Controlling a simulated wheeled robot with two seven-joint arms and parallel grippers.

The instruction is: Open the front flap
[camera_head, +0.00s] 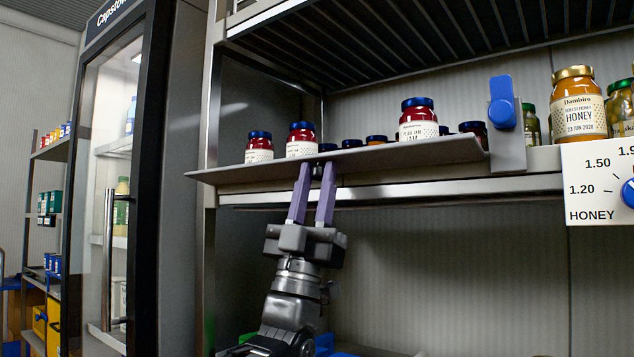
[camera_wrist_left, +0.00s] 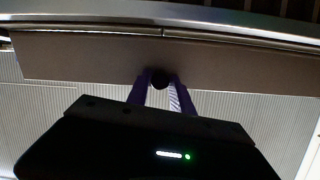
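The front flap (camera_head: 370,160) is a long grey panel along the front of the jar shelf. It leans outward at a shallow angle, with its left end jutting past the shelf post. It also shows as a wide grey-brown panel in the left wrist view (camera_wrist_left: 90,58). A small dark knob (camera_wrist_left: 160,79) sits at its edge. My left gripper (camera_head: 317,168) reaches up from below, its two purple fingers on either side of the knob. They appear closed on it; the exact contact is small and dark. My right gripper is not in view.
Jars with blue lids (camera_head: 418,119) stand behind the flap, lower parts partly hidden. A blue latch (camera_head: 502,102) is at the flap's right end. A glass-door fridge (camera_head: 112,180) stands left.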

